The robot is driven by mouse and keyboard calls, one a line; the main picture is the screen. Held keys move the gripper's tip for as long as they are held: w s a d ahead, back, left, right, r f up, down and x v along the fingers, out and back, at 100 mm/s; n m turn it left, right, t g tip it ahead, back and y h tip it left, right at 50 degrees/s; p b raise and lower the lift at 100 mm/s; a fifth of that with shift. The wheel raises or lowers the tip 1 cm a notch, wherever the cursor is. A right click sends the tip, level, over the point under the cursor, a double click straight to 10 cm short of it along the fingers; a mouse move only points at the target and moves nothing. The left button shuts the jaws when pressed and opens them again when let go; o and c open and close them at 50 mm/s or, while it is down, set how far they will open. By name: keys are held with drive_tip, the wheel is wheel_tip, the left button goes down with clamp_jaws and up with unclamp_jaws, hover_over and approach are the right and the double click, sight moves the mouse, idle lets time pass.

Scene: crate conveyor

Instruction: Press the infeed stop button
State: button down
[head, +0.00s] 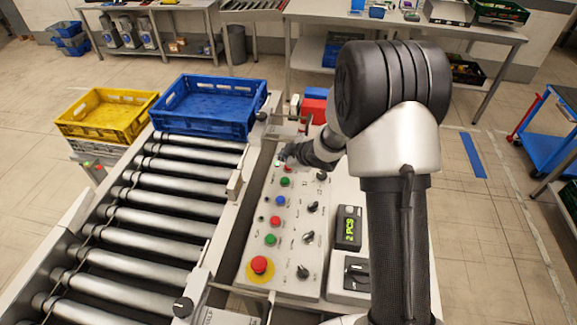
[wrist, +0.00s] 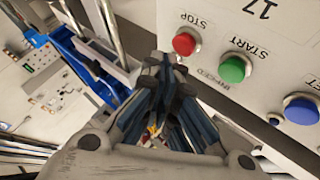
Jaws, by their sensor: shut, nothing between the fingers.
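The infeed stop button (wrist: 184,44) is a round red button marked STOP in the wrist view. A green START button (wrist: 233,69) sits to its right, with an INFEED label beside the pair. My gripper (wrist: 166,60) is shut and empty, its fingertips just left of and below the red button in that view. I cannot tell whether they touch the panel. In the head view my gripper (head: 284,154) is over the far end of the control panel (head: 290,238), and my wrist hides much of that end.
Nearer on the panel are a green button (head: 285,182), a blue button (head: 280,200), several black knobs and a red emergency mushroom button (head: 259,264). A roller conveyor (head: 150,225) with a blue crate (head: 177,128) runs along the left. A display box (head: 348,228) stands on the right.

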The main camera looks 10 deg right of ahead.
drive_tip(key=shift+f, duration=0.1)
drive_tip(key=shift+f+b, duration=0.35)
drive_tip(key=shift+f+b, duration=0.4)
drive_tip(key=shift+f, duration=0.1)
idle(0.6)
drive_tip(key=shift+r+p, duration=0.9)
wheel_tip(320, 180, up, 5)
drive_tip(key=p, duration=0.5)
drive_tip(key=shift+r, duration=0.1)
